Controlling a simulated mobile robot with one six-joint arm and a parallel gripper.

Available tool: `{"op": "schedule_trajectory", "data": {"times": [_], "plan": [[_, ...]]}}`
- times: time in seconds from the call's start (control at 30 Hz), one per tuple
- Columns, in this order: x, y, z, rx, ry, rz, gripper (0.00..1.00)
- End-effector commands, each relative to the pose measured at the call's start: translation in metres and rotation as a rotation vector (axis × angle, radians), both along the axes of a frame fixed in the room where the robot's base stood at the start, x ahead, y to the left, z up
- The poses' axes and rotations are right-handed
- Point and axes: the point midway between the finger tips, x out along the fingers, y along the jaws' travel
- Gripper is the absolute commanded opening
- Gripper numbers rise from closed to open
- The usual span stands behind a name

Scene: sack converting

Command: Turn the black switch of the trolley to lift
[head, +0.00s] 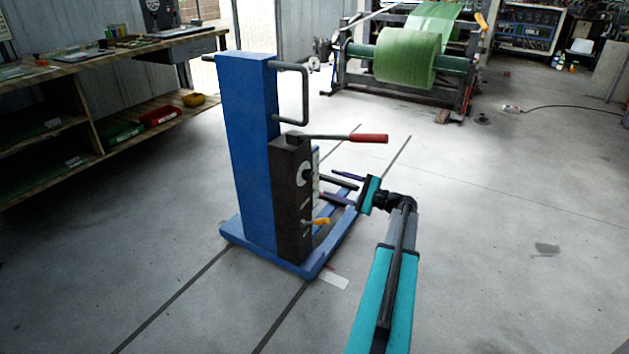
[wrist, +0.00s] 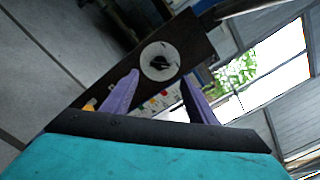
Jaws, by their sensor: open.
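The blue trolley (head: 248,150) stands upright on the floor in the head view, with a dark box (head: 291,215) on its front. The black switch (head: 308,175) sits on a round white plate on that box. In the wrist view the black switch (wrist: 160,62) is on its white disc, just beyond and roughly between my fingertips. My gripper (head: 328,184) is open and empty, to the right of the box, with its purple fingers pointing at it. It also shows in the wrist view (wrist: 160,77). The fingers look apart from the switch. I cannot read any position marks.
A red-handled lever (head: 368,138) sticks out above the switch, and a yellow handle (head: 320,221) sits below it. A wooden workbench (head: 110,55) is at the left. A machine with a green roll (head: 405,55) stands at the back.

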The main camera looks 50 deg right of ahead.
Motion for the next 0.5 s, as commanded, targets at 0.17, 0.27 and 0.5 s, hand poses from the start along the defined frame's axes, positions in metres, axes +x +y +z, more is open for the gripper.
{"op": "schedule_trajectory", "data": {"times": [0.17,0.27,0.5], "plan": [[0.027,0.007,-0.002,-0.001,-0.001,0.002,0.53],[0.04,0.01,-0.001,-0.001,-0.001,0.002,0.53],[0.069,0.017,-0.001,-0.001,-0.001,0.001,0.53]]}}
